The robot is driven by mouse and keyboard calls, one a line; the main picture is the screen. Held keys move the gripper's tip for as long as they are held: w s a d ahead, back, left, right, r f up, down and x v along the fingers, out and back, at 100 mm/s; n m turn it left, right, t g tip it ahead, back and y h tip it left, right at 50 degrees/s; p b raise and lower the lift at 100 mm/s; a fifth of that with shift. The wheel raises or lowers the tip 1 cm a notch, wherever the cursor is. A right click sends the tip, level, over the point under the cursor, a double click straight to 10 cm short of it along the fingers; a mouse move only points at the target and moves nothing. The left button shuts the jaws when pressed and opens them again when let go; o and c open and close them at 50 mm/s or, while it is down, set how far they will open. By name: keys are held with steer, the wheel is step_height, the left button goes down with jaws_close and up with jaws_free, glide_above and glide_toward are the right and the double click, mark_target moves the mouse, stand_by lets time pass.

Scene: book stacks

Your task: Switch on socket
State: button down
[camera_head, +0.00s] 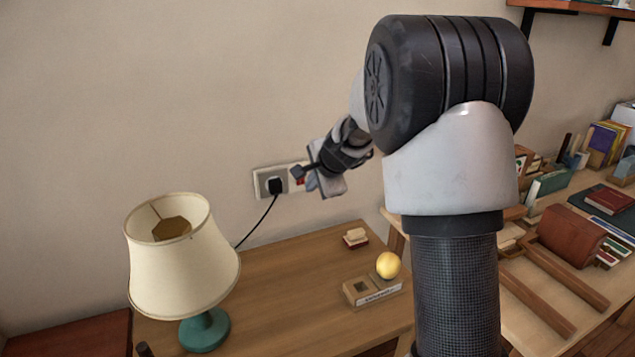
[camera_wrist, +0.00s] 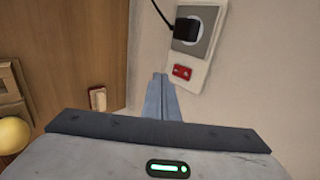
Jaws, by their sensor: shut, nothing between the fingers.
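The wall socket (camera_head: 261,176) is a pale plate on the wall above the desk, with a black plug (camera_head: 275,185) in it. In the wrist view the plate (camera_wrist: 202,67) runs from the plug (camera_wrist: 184,30) at the top to a small red switch (camera_wrist: 181,72) near its lower end. Part of the red switch (camera_head: 300,181) also shows in the head view beside my gripper (camera_head: 297,172). My gripper (camera_wrist: 160,76) is shut and empty. Its fingertips are just left of the red switch in the wrist view; I cannot tell whether they touch the wall.
A cream-shaded lamp (camera_head: 185,262) with a teal base stands on the wooden desk (camera_head: 270,275); a black cord runs from the plug toward it. A yellow ball (camera_head: 388,265) sits on a small wooden holder. A book-covered table (camera_head: 535,285) is at the right.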

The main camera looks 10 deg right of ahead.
mark_target(301, 184)
steer(key=shift+w+a+f, duration=0.15)
steer(key=shift+w+f, duration=0.1)
steer(key=shift+w, duration=0.6)
steer(key=shift+w+a+f, duration=0.2)
steer(key=shift+w+f, duration=0.1)
steer(key=shift+w, duration=0.55)
steer(key=shift+w+a+f, duration=0.15)
steer(key=shift+w+f, duration=0.1)
steer(key=shift+w, duration=0.6)
steer(key=shift+w, duration=0.1)
steer(key=shift+p, duration=0.35)
steer(key=shift+r+p, duration=0.65)
steer(key=shift+r, duration=0.15)
